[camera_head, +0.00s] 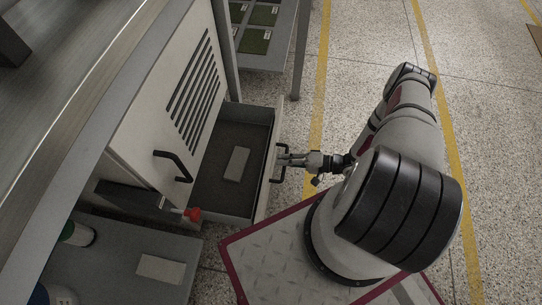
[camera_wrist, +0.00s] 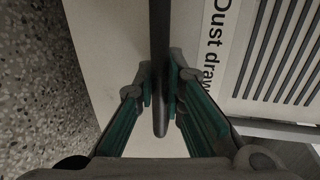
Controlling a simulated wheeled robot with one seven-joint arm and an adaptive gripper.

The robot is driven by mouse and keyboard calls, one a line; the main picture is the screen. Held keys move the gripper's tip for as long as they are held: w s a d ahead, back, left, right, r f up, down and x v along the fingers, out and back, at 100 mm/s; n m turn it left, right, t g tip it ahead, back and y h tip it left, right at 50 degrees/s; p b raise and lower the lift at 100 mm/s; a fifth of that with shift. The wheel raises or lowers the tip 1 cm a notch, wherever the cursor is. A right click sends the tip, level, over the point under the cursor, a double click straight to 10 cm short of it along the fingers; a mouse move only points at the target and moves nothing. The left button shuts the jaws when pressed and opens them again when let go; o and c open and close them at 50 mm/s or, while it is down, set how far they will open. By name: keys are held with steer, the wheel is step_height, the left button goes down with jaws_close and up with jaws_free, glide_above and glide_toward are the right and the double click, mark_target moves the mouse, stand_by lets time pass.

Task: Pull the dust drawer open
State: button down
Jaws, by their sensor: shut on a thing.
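The dust drawer (camera_head: 213,195) is pulled out of the grey cabinet in the head view, with its dark inside showing. A flat pale rectangular piece (camera_head: 236,164) lies on its floor. The drawer's dark upright handle (camera_wrist: 158,40) is on its front panel, and part of the label "Dust draw" (camera_wrist: 222,45) shows beside it in the wrist view. My gripper (camera_head: 284,159) is at the drawer's front and shut on the handle. In the wrist view the green-sided fingers of my gripper (camera_wrist: 160,92) stand on either side of the handle bar.
The cabinet panel (camera_head: 150,110) left of the drawer has slots and a black handle (camera_head: 174,164). A red-tipped part (camera_head: 193,214) sits below it. A low shelf (camera_head: 110,262) holds a flat pale piece (camera_head: 161,269). The speckled floor (camera_head: 370,50) to the right is clear.

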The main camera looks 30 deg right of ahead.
steer(key=shift+f+v, duration=0.2)
steer(key=shift+v, duration=0.8)
steer(key=shift+f+v, duration=0.2)
steer(key=shift+v, duration=0.8)
steer(key=c, duration=1.7)
jaws_free()
steer(key=shift+o, duration=0.2)
steer(key=v, duration=1.2)
